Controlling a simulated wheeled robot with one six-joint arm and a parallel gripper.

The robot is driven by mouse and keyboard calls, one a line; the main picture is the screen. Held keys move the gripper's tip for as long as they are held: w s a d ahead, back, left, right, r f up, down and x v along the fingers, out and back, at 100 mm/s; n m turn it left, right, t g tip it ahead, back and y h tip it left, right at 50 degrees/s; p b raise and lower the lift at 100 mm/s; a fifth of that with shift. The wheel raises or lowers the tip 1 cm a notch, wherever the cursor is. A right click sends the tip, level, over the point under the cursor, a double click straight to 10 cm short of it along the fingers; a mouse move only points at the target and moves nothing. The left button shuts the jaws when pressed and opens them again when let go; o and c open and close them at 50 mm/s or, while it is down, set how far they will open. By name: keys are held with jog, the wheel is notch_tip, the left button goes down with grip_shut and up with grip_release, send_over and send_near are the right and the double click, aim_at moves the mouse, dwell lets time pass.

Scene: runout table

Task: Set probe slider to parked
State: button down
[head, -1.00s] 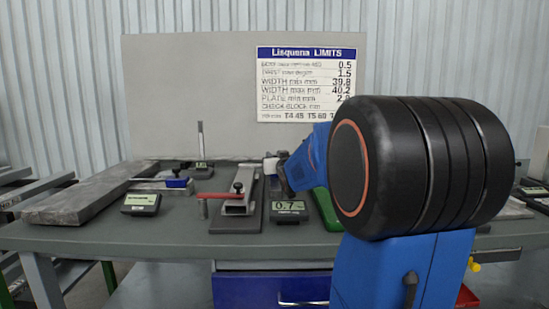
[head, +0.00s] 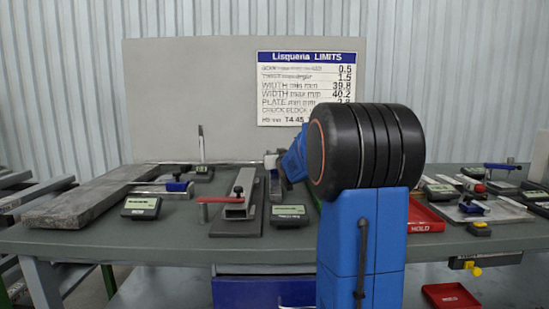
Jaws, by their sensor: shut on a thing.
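My gripper (head: 275,168) is at the back of the table, pointing left and down, just behind and right of the clamp fixture. It is shut on a small part there, which I take to be the probe slider; the jaws and my arm largely hide it. The clamp fixture (head: 238,208) holds a grey metal piece under a red-handled toggle clamp (head: 217,200). A small digital readout (head: 290,214) stands right of the fixture, in front of my gripper; its digits are too small to read.
A long grey plate (head: 85,200) lies at the left, with a blue-knobbed gauge (head: 177,186) and another readout (head: 141,208) beside it. A red HOLD tray (head: 425,222) and several tools lie at the right. A limits sign (head: 306,88) hangs behind.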

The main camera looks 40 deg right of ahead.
jog(key=shift+w+r, duration=0.1)
jog(key=shift+r, duration=0.05)
jog(key=c, duration=1.5)
grip_release()
jog(key=shift+d, duration=0.1)
jog(key=v, duration=1.7)
jog(key=shift+s, duration=0.2)
